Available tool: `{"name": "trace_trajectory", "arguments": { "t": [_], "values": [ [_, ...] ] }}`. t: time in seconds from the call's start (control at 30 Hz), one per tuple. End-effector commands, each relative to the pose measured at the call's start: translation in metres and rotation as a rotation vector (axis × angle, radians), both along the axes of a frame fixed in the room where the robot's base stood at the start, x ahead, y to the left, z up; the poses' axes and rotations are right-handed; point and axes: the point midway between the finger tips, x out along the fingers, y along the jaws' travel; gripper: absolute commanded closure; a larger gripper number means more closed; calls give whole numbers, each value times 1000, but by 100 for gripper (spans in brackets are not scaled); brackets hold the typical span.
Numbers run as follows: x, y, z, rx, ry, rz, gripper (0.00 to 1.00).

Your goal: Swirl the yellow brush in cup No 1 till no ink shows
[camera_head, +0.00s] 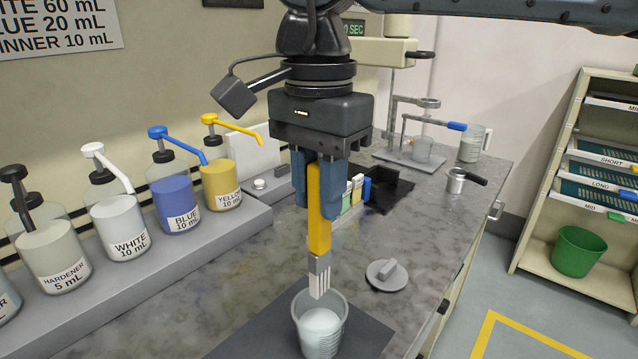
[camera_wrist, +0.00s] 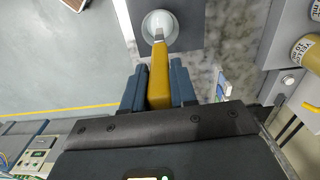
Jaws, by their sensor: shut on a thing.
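My gripper (camera_head: 319,190) is shut on the yellow brush (camera_head: 319,215), which hangs upright with its grey and white tip downward. A translucent cup (camera_head: 321,337) with whitish contents stands on a dark mat (camera_head: 258,335). The brush tip is at or just above the cup's rim; I cannot tell if any of it is inside. In the wrist view the gripper (camera_wrist: 158,85) holds the yellow brush (camera_wrist: 159,75), whose tip overlaps the cup (camera_wrist: 160,27). No number shows on the cup. I cannot make out ink on the brush.
Pump bottles, including white (camera_head: 118,228), blue (camera_head: 180,204) and yellow (camera_head: 221,186), line the left. A grey lid with a knob (camera_head: 386,275) lies right of the cup. A black tray (camera_head: 386,190) and metal pot (camera_head: 458,182) are farther back. A green bin (camera_head: 578,252) sits on the right shelf.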

Motion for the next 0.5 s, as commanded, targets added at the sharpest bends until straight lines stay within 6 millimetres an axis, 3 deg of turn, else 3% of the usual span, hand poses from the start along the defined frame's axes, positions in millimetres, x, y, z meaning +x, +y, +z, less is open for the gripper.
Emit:
{"name": "trace_trajectory", "arguments": {
  "t": [0.5],
  "values": [
    [0,0,-41,1,-1,0,100]
  ]
}}
